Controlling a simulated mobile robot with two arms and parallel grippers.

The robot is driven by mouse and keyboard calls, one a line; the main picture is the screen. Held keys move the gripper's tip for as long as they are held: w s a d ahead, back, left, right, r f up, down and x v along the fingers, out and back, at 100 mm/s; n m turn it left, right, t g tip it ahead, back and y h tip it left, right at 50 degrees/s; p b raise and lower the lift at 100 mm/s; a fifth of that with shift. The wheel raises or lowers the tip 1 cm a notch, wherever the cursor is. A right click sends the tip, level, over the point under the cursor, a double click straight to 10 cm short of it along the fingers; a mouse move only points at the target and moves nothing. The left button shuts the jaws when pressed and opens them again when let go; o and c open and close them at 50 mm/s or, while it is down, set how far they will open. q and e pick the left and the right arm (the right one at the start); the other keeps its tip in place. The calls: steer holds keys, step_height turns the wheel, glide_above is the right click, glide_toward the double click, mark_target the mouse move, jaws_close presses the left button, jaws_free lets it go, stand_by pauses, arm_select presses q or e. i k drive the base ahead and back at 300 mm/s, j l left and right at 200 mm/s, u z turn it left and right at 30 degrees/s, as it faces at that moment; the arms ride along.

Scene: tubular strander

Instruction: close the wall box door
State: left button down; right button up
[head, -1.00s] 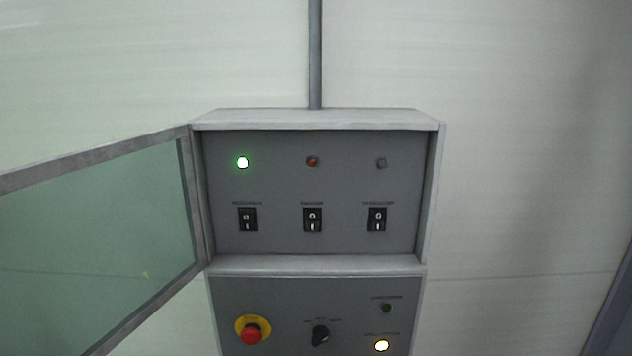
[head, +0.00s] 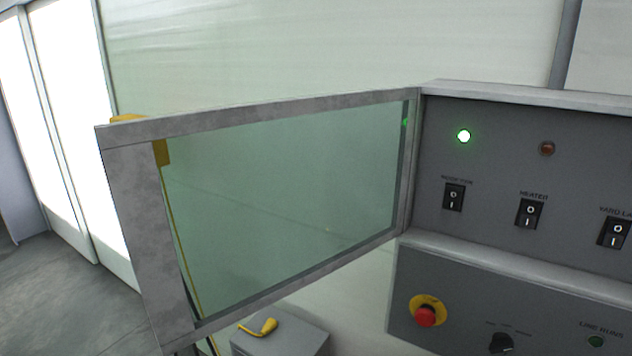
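The wall box (head: 490,93) is at the right of the head view, cut off by the picture's edge. Its door, a grey metal frame (head: 250,114) around a greenish clear pane (head: 290,185), stands wide open, swung out to the left from the box's left edge. Inside the box are a lit green lamp (head: 464,136), a dull red lamp (head: 547,148) and black rocker switches (head: 453,197). Neither of my grippers is in view.
Below the box is a grey panel with a red emergency button (head: 426,315) on yellow and a black knob (head: 501,343). A grey box with a yellow handle (head: 262,327) stands low behind the door. Bright white panels (head: 75,120) and open floor (head: 60,290) are at the left.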

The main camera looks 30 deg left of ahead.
mark_target(125, 149)
steer(key=j+z, duration=0.2)
steer(key=j, duration=0.25)
steer(key=k+j+z, duration=0.15)
steer(key=j, duration=0.3)
steer(key=j+z, duration=0.2)
steer(key=j, duration=0.25)
steer(key=k+j+z, duration=0.15)
steer(key=j, duration=0.25)
steer(key=k+j+z, duration=0.2)
steer(key=j, duration=0.25)
steer(key=k+j+z, duration=0.2)
steer(key=k+j, duration=0.05)
steer(key=j, duration=0.05)
